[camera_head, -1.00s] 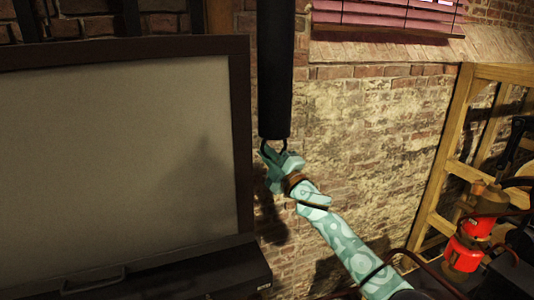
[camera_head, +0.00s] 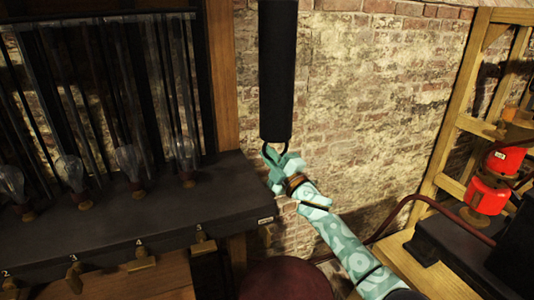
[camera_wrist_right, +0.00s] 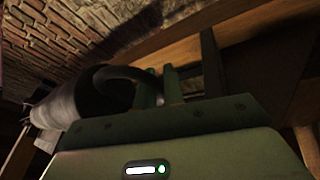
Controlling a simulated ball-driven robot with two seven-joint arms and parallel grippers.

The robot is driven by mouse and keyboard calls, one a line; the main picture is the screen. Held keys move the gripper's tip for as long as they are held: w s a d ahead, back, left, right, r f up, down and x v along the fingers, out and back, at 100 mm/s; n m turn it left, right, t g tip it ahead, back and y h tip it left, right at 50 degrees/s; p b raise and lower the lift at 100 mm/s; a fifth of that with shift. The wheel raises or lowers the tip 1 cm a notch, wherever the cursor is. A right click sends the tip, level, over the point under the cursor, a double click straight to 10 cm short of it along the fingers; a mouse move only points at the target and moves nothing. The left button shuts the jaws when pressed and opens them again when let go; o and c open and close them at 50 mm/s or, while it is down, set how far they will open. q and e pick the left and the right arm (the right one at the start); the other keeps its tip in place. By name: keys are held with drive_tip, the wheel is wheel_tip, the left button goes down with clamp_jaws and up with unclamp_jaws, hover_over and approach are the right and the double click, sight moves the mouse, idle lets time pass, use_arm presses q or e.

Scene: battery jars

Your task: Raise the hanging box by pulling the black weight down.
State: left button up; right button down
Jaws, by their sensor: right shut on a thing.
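The black weight (camera_head: 277,70) is a long upright cylinder that hangs right of the wooden post, its top cut off by the upper edge of the head view. A dark ring handle (camera_head: 267,147) is at its bottom end. My right gripper (camera_head: 277,164) is shut on this ring from below. The weight also shows in the right wrist view (camera_wrist_right: 75,105), with the ring (camera_wrist_right: 135,72) curving to the gripper fingers (camera_wrist_right: 160,87). The hanging box is not in the head view now. My left gripper is not in view.
A dark bench (camera_head: 170,210) with numbered levers stands at left. A wooden frame (camera_head: 455,120) and red canisters (camera_head: 490,190) are at right. A round dark red top (camera_head: 285,280) is below the gripper.

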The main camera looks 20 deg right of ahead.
drive_tip(key=shift+d+f, duration=0.2)
drive_tip(key=shift+d, duration=0.25)
drive_tip(key=c, duration=1.6)
unclamp_jaws()
drive_tip(key=shift+w, duration=0.1)
drive_tip(key=shift+o, duration=1)
drive_tip(key=shift+w+d+f, duration=0.2)
drive_tip(key=shift+d+f, duration=0.05)
drive_tip(key=shift+d, duration=0.05)
drive_tip(key=shift+a, duration=0.2)
drive_tip(key=v, duration=1.6)
drive_tip(key=shift+s, duration=0.25)
drive_tip(key=shift+r, duration=0.1)
